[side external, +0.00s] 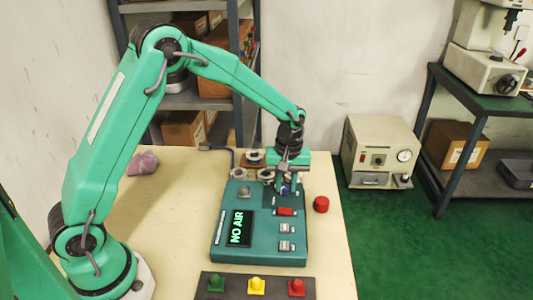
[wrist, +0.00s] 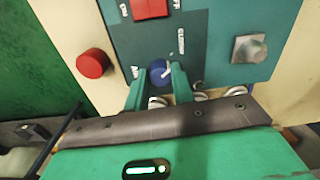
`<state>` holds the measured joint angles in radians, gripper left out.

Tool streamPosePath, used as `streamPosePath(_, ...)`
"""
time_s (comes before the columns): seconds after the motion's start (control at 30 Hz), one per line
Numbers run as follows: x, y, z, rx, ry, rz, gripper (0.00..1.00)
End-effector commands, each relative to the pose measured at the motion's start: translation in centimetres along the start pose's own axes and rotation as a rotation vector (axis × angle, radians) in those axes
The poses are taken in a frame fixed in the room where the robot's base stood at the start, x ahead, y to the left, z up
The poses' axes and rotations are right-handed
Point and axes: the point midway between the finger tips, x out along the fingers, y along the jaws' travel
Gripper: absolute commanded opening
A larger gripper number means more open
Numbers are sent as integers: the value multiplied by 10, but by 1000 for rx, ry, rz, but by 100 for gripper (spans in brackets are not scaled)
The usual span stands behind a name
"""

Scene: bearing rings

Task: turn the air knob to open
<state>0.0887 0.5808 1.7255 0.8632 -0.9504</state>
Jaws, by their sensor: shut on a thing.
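The blue round air knob (wrist: 160,72), with a pale pointer mark, is on the teal control panel (side external: 223,228). My gripper (wrist: 162,80) is shut on the knob, one green finger on each side of it. The panel's dark display (side external: 236,228) reads "NO AIR".
A red button (side external: 321,204) stands right of the panel. The panel also carries a red switch (side external: 285,212) and a grey square knob (wrist: 249,48). Metal rings (side external: 254,156) lie behind the panel. Green, yellow and red pieces (side external: 256,285) stand in front. The table's left side is mostly clear.

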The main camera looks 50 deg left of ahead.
Motion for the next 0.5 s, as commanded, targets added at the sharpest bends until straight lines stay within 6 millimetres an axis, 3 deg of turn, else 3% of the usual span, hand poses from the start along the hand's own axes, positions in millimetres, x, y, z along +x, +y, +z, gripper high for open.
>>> streamPosePath(0.5, -1, 0, 0, 435, 11, 10, 2)
